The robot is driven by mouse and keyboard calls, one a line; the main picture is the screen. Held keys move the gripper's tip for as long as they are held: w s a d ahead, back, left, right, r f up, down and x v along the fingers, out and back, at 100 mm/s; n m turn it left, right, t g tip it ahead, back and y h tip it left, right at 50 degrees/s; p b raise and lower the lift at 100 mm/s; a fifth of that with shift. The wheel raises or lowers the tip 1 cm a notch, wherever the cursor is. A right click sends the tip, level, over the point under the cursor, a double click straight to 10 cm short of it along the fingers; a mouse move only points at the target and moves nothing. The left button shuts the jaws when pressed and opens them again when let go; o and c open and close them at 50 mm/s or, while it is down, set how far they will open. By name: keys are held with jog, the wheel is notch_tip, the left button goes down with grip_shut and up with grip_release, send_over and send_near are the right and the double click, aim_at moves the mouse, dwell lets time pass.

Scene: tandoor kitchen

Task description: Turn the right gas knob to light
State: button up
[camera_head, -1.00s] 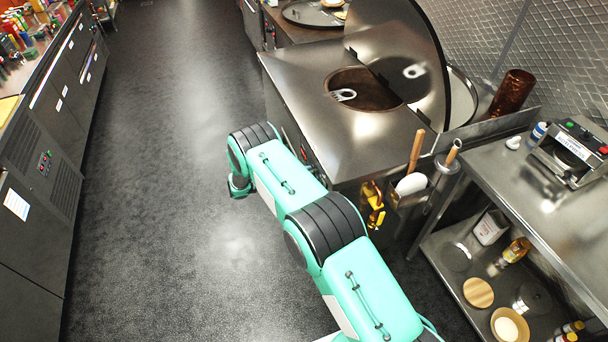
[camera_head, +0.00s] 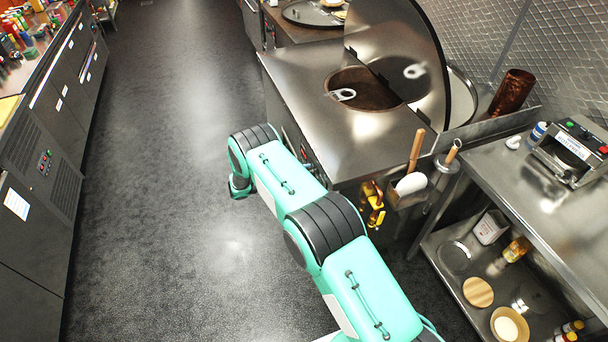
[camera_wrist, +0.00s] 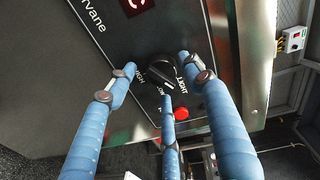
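A black gas knob (camera_wrist: 161,74) sits on the dark front panel (camera_wrist: 110,38) in the wrist view. White lettering surrounds it: LIGHT at its right, HIGH at its left, and another word, partly covered, below. My gripper (camera_wrist: 160,76) has three blue fingers, spread around the knob. The left fingertip shows a gap to it; the right and lower tips are close to it, and I cannot tell whether they touch. A red button (camera_wrist: 181,113) lies below right of the knob. No second knob shows. In the head view my arm hides the gripper and knob.
The steel tandoor counter (camera_head: 310,75) stands beside my arm, with a round opening (camera_head: 365,90) and upright lid. Yellow gloves (camera_head: 372,205) and a tool holder (camera_head: 408,192) hang at its near corner. A shelf table (camera_head: 500,190) is at right. The floor aisle at left is clear.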

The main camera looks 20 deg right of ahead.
jog(key=shift+w+r, duration=0.15)
jog(key=shift+r, duration=0.05)
jog(key=shift+a, duration=0.15)
jog(key=a, duration=1.1)
jog(key=shift+w+a+r, duration=0.2)
jog(key=shift+a+r, duration=0.1)
jog(key=shift+a, duration=0.05)
jog(key=shift+r, duration=0.15)
